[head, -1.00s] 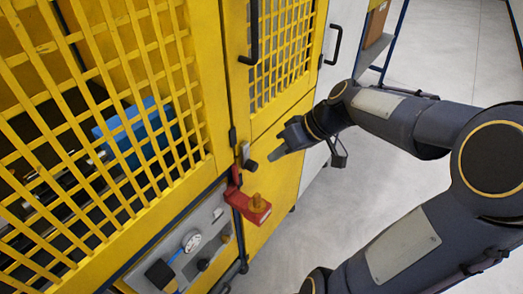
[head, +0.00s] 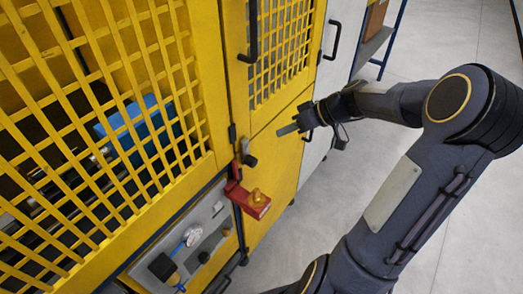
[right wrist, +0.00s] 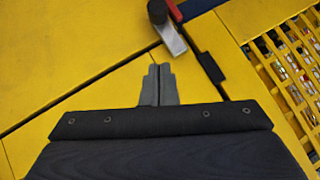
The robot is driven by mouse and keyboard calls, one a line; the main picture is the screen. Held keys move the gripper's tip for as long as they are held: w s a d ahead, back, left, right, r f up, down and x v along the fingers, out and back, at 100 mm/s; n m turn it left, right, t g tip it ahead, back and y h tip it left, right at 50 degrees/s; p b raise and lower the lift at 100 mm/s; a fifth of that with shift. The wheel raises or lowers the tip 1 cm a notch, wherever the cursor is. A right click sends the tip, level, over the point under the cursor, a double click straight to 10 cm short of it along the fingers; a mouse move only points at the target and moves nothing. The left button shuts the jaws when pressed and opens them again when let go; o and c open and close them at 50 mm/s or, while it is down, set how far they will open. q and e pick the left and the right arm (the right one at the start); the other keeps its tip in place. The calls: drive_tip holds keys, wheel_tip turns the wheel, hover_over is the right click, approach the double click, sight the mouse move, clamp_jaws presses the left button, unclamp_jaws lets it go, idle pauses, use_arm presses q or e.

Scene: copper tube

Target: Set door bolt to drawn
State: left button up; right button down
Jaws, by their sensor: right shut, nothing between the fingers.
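The door bolt (head: 249,160), a dark knob with a small metal bar, sits at the seam between two yellow doors in the head view, just above a red bracket. In the right wrist view the bolt's metal bar (right wrist: 171,38) and dark knob show at the top, beyond my fingertips. My right gripper (head: 288,129) is shut and empty, right of and above the bolt in the head view and apart from it. Its closed fingers (right wrist: 159,72) point at the yellow door in the right wrist view. Whether the bolt is drawn I cannot tell. My left gripper is not in view.
Black door handles (head: 250,35) stick out above. Yellow mesh doors fill the left; open grey floor lies right.

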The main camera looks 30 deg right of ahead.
drive_tip(key=w+a+f+p, duration=0.2)
drive_tip(key=w+a+f, duration=0.1)
drive_tip(key=a+f, duration=0.3)
wheel_tip(320, 180, down, 2)
drive_tip(key=shift+w+f, duration=0.25)
wheel_tip(320, 180, down, 5)
drive_tip(key=b, duration=0.8)
drive_tip(key=shift+s+f, duration=0.1)
